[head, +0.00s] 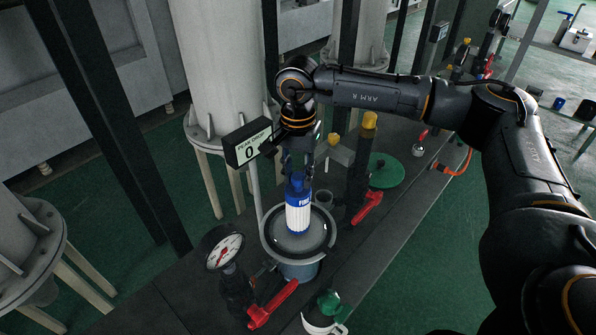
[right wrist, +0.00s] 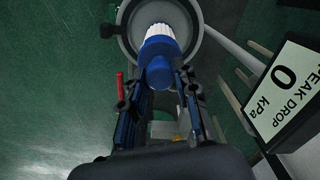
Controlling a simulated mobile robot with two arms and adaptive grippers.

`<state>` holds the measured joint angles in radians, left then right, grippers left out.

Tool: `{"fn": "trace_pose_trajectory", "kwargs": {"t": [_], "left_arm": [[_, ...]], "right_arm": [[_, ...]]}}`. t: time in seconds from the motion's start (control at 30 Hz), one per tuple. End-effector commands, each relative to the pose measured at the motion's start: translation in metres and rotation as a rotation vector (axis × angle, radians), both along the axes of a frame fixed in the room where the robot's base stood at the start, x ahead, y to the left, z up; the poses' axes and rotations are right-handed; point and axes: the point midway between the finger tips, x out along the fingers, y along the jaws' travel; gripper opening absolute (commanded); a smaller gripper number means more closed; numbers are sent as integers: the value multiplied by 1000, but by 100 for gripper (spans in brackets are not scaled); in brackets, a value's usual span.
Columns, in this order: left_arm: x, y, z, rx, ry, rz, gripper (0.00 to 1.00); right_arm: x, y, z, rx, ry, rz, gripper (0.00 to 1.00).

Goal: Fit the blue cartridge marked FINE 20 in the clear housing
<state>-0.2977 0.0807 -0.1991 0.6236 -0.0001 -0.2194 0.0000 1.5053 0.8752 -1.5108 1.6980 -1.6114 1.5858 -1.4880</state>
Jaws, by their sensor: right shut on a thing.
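The blue cartridge (head: 298,214) has a white pleated middle and a blue band with partly readable white lettering. It stands about upright over the round housing (head: 272,243), in line with its opening. Whether its lower end touches the housing cannot be told. My right gripper (head: 299,172) is shut on the cartridge's blue top from above. In the right wrist view the fingers (right wrist: 160,88) sit either side of the blue top (right wrist: 158,72), with the housing rim (right wrist: 198,45) beyond. My left gripper is not in view.
A display (head: 248,146) reading "PEAK DROP 0" stands left of my right gripper. A pressure gauge (head: 224,248) and a red lever (head: 272,304) are at the housing's front left. Another red lever (head: 367,208) and a green disc (head: 383,171) lie to the right. Large white columns (head: 218,70) stand behind.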

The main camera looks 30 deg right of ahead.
Motion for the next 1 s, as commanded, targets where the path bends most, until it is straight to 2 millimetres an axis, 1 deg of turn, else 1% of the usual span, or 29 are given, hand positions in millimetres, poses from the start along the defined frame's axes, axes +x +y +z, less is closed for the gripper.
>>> {"fn": "trace_pose_trajectory", "kwargs": {"t": [0.03,0.17,0.37,0.53,0.7,1.0], "left_arm": [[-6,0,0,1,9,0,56],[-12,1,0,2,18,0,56],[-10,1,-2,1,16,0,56],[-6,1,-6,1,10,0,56],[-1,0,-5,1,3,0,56],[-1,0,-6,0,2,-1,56]], "right_arm": [[0,0,1,1,-1,0,0],[0,0,1,1,-1,0,0],[0,0,0,1,-1,-1,0],[0,1,0,1,-1,-9,0],[0,0,1,-1,-1,-11,0],[0,0,0,-1,-1,-11,0]]}}
